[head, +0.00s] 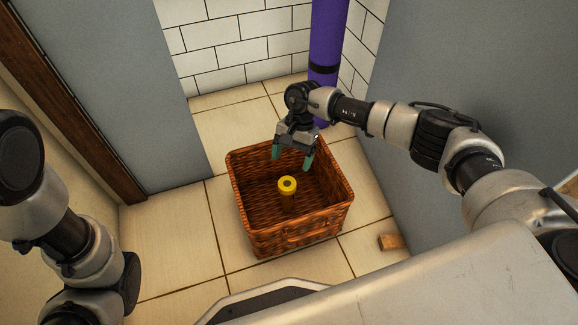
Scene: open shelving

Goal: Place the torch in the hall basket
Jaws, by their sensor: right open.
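The hall basket (291,236) is a brown woven wicker basket on the tiled floor, in the middle of the head view. A yellow torch (288,187) stands upright inside it, its round end facing up. My right gripper (291,160) is above the basket's back part, pointing down. Its two green-tipped fingers are apart with nothing between them, and the torch is clear of them. My left arm (75,240) shows at the left edge; its gripper is out of view.
A purple rolled cylinder (327,40) stands upright in the corner behind the basket. Grey panels (140,90) flank both sides, with white wall tiles at the back. A small wooden block (391,242) lies on the floor to the right. Floor left of the basket is clear.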

